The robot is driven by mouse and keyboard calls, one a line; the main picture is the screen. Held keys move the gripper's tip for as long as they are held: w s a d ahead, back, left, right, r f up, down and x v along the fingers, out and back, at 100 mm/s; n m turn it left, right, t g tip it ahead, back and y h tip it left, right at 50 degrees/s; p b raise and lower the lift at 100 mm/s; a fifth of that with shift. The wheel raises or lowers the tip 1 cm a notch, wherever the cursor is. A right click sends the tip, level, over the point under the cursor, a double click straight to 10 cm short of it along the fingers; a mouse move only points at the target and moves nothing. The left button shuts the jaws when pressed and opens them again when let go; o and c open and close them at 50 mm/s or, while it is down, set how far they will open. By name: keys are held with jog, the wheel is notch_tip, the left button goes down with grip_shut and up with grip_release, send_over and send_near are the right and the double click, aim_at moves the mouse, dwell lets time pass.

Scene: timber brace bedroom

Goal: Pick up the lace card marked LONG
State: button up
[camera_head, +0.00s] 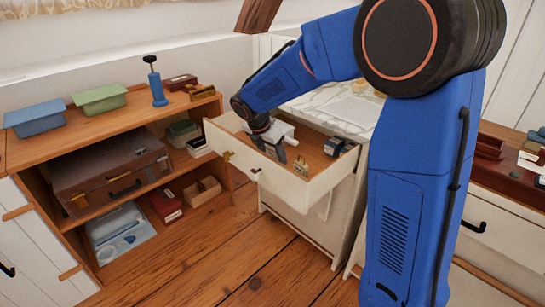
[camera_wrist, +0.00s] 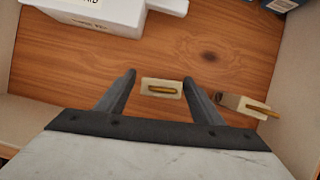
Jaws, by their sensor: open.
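My gripper (camera_head: 272,152) is open and reaches down into the open drawer (camera_head: 315,185). In the wrist view its two fingers (camera_wrist: 160,78) stand apart. A small pale card-like piece with a gold strip (camera_wrist: 147,84) lies between the fingertips, with a gap on each side. A second similar piece (camera_wrist: 232,101) lies just right of the right finger. Small pale and gold pieces (camera_head: 301,166) also show in the drawer in the head view. No marking is readable on either piece, so I cannot tell which is marked LONG.
A white object with partly cut-off dark lettering (camera_wrist: 95,12) lies at the drawer's upper left in the wrist view. A dark blue box (camera_head: 334,147) sits at the drawer's right. The drawer's walls enclose the space. Bare wooden drawer floor (camera_wrist: 220,50) shows beyond the fingers.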

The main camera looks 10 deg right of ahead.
jog(key=shift+c, duration=0.6)
jog(key=c, duration=1)
